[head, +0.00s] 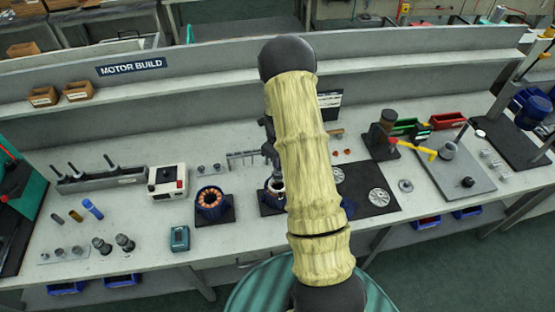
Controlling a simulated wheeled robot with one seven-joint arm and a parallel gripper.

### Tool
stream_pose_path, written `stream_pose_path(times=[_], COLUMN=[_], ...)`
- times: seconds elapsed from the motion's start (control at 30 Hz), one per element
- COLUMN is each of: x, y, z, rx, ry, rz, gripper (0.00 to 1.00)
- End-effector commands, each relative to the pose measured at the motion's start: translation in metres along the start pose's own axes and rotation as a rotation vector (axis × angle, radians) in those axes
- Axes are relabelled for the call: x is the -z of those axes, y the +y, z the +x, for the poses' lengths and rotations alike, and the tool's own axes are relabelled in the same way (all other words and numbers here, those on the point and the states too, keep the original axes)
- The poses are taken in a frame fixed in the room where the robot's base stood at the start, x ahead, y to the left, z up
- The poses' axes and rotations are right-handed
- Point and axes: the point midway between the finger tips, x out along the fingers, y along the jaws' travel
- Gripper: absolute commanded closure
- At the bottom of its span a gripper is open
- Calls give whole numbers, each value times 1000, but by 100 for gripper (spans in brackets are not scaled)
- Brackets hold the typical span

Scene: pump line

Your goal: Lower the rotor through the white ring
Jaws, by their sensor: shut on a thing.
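My arm in a pale yellow sleeve reaches over the middle of the bench in the head view and hides much of the work spot. My gripper (270,165) shows only in part, dark, at the sleeve's left edge, pointing down. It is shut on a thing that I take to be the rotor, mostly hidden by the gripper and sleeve. Just below it a white ring (271,187) shows in part at the top of a dark housing on a black plate (268,208). I cannot tell whether the rotor is above the ring or inside it.
A blue stator with orange windings (210,203) stands on a black plate to the left. A white control box (167,181) and a teal meter (180,238) are further left. A black mat (378,205) with metal discs lies to the right. The bench front between is clear.

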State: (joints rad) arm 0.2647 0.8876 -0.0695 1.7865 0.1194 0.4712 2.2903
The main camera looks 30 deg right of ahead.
Motion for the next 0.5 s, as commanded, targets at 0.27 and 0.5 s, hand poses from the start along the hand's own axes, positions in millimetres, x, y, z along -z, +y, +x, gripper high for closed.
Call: stream_pose_path(times=[0.27, 0.5], x=[0, 0], y=[0, -1], z=[4, 7], rx=[2, 2], ry=[-1, -1], rz=[0, 1], gripper=[100, 100])
